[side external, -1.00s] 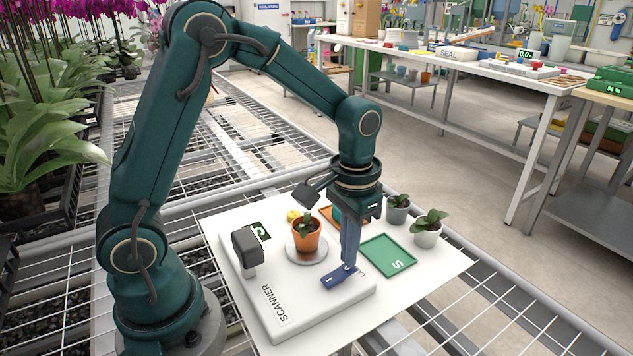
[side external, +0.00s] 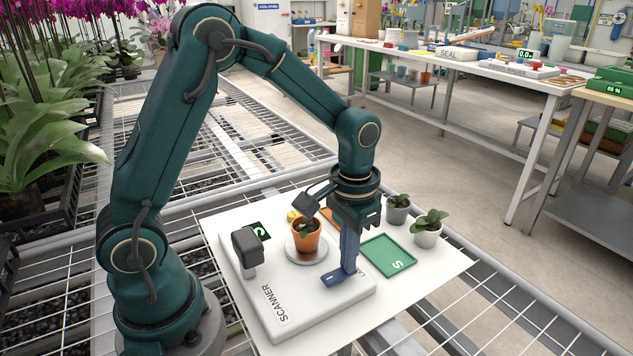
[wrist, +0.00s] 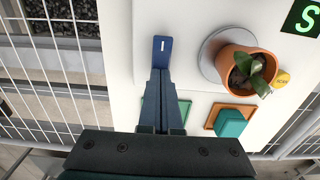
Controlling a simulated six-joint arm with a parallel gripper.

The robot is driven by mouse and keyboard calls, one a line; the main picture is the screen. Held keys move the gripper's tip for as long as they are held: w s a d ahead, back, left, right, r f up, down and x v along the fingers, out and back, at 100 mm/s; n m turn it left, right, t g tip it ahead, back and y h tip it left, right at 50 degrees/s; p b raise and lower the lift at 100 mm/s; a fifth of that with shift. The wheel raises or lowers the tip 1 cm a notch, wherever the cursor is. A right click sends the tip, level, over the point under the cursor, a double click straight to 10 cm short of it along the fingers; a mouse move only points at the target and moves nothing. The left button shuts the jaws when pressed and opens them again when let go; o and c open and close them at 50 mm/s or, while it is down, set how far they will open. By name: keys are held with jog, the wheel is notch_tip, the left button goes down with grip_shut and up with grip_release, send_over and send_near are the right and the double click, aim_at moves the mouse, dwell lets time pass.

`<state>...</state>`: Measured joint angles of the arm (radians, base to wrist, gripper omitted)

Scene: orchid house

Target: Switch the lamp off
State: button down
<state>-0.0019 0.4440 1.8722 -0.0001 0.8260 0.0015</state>
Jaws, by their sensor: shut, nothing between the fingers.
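A white scanner base (side external: 290,292) stands on the white board, with a dark grey lamp head (side external: 247,240) on a short post; I cannot tell whether the lamp is lit. A blue rocker switch (side external: 334,280) sits at the base's right end; it also shows in the wrist view (wrist: 162,50) with a white "I" mark at its far end. My gripper (side external: 348,271) is shut and empty, pointing down, its tips at or just above the switch's right end. They hide that end in the wrist view (wrist: 161,74). Contact is hard to tell.
A potted plant in an orange pot (side external: 306,238) stands on the scanner's round plate, left of my gripper. A green tray (side external: 388,256) lies to the right. Two grey and white pots (side external: 428,236) stand behind it. An orange tray (wrist: 211,118) holds a teal block (wrist: 231,123).

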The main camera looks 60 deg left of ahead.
jog(key=shift+r, duration=3.45)
jog(key=s+r+t, duration=0.3)
jog(key=s+r, duration=0.2)
jog(key=r, duration=0.2)
jog(key=s+f+t, duration=0.2)
jog(key=s, duration=0.5)
jog(key=shift+f+t, duration=0.25)
jog(key=shift+t, duration=0.05)
